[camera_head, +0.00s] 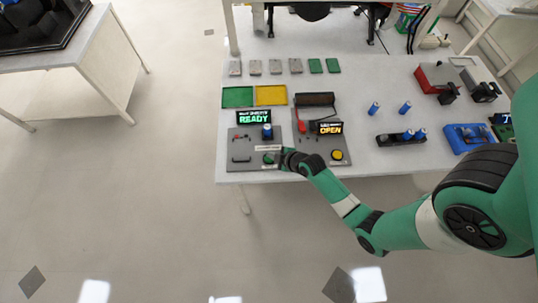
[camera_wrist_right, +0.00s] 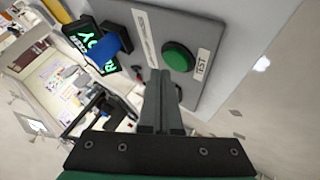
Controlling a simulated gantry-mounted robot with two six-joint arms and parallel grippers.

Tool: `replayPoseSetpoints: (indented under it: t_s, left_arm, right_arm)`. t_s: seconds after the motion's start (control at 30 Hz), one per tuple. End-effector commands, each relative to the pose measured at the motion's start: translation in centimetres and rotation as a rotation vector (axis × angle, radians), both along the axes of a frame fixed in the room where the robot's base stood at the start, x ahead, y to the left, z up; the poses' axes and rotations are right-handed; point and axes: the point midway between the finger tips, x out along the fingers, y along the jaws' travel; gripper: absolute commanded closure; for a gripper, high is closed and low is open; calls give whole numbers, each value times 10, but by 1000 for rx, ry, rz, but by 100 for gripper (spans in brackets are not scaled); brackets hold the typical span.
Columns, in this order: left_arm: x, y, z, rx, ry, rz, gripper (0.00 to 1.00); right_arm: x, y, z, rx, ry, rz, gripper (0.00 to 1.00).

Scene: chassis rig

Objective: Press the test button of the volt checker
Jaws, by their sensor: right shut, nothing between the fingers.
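The volt checker (camera_head: 240,160) is a grey panel at the front left of the table. Its display (camera_head: 254,117) reads READY in green, and a blue cell (camera_head: 267,131) sits in a dark holder below it. In the right wrist view, the round green test button (camera_wrist_right: 178,56) shows beside a white TEST label (camera_wrist_right: 202,62). My right gripper (camera_head: 284,156) is at the panel's right side, low over it. Its shut, empty fingers (camera_wrist_right: 160,76) end close to the button; whether they touch it I cannot tell. My left gripper is not in view.
A second panel (camera_head: 322,155) with an OPEN display and a yellow button stands just right of the checker. Green (camera_head: 237,97) and yellow (camera_head: 271,95) trays lie behind. Blue cells (camera_head: 373,108) and a black holder (camera_head: 397,140) stand farther right. The table's middle has free room.

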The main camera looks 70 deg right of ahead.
Motion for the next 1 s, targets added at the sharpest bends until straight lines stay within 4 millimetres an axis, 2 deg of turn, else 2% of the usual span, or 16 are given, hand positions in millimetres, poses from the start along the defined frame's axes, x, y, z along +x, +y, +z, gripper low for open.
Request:
replayPoseSetpoints:
  t_s: [0.43,1.0]
  left_arm:
    - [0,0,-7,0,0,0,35]
    - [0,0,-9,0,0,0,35]
  right_arm:
    - [0,0,-9,0,0,0,100]
    - [0,0,-11,0,0,0,100]
